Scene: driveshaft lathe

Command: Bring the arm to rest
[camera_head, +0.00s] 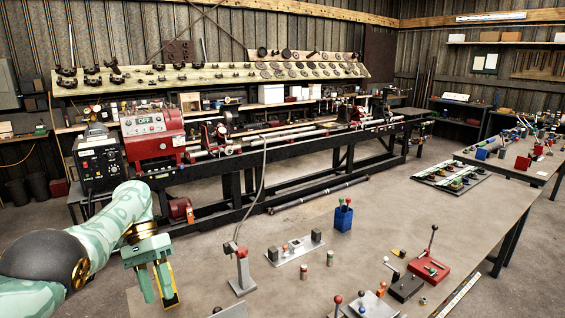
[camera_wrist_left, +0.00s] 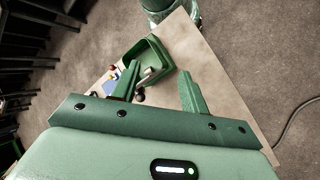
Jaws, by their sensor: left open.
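My left arm comes in from the left edge in the head view. Its green gripper (camera_head: 158,299) points downward over the left end of the near workbench (camera_head: 225,260), with its two fingers apart and nothing between them. In the left wrist view the same gripper (camera_wrist_left: 158,82) shows its fingers spread and empty. Beyond them a green tray (camera_wrist_left: 157,44) with small parts in it lies on a tan surface. My right gripper is in neither view.
A grey stand with a red-topped lever (camera_head: 242,270) stands right of the gripper. Further right are a blue holder (camera_head: 343,218) and a red lever fixture (camera_head: 428,268). A red lathe machine (camera_head: 152,130) stands behind. The bench between stand and gripper is mostly bare.

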